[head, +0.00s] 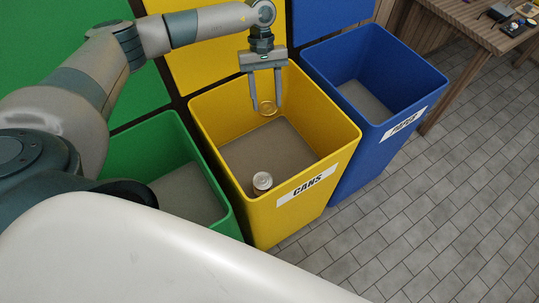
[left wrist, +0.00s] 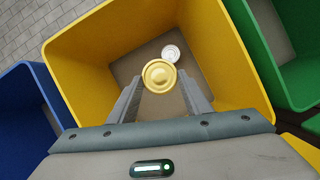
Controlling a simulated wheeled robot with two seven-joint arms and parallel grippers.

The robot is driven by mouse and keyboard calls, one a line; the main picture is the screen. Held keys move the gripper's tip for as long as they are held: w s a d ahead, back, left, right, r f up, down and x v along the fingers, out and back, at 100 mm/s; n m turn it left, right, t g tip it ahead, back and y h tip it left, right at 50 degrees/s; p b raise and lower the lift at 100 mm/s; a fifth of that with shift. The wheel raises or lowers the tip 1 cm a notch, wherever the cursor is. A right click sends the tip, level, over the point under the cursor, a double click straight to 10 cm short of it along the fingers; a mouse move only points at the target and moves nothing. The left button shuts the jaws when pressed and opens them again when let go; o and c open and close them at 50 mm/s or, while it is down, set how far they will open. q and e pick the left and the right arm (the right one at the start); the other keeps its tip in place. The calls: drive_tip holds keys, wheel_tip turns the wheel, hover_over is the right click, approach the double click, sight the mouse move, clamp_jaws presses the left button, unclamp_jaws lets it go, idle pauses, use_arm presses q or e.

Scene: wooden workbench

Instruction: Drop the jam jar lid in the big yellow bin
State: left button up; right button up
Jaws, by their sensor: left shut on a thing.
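The jam jar lid (head: 267,108) is a round gold disc held between the fingers of my left gripper (head: 266,104). In the left wrist view the gold lid (left wrist: 159,76) sits at the tips of the two fingers. My left gripper is shut on it, over the opening of the big yellow bin (head: 318,190), which bears the label CANS. In the left wrist view the yellow bin's walls (left wrist: 95,55) surround the lid. My right gripper is in neither view.
A silver can (head: 262,182) stands on the yellow bin's floor near the front wall. A green bin (head: 222,222) is on the left and a blue bin (head: 372,135) on the right. A wooden workbench (head: 465,22) with small items is at upper right.

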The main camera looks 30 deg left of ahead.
use_arm(q)
drive_tip(key=shift+w+a+r+n, duration=0.25)
drive_tip(key=shift+w+a, duration=0.15)
drive_tip(key=shift+w, duration=0.1)
drive_tip(key=shift+w+a+r+n, duration=0.15)
drive_tip(key=shift+w+a+n, duration=0.15)
drive_tip(key=shift+w, duration=0.2)
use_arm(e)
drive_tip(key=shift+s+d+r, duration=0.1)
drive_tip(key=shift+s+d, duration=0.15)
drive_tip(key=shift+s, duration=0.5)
use_arm(q)
drive_tip(key=shift+f, duration=0.15)
drive_tip(key=shift+f+b, duration=0.45)
drive_tip(key=shift+f, duration=2.45)
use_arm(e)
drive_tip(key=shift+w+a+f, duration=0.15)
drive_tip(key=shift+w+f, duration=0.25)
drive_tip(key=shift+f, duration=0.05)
use_arm(q)
drive_tip(key=o, duration=1.2)
drive_tip(key=shift+r, duration=0.1)
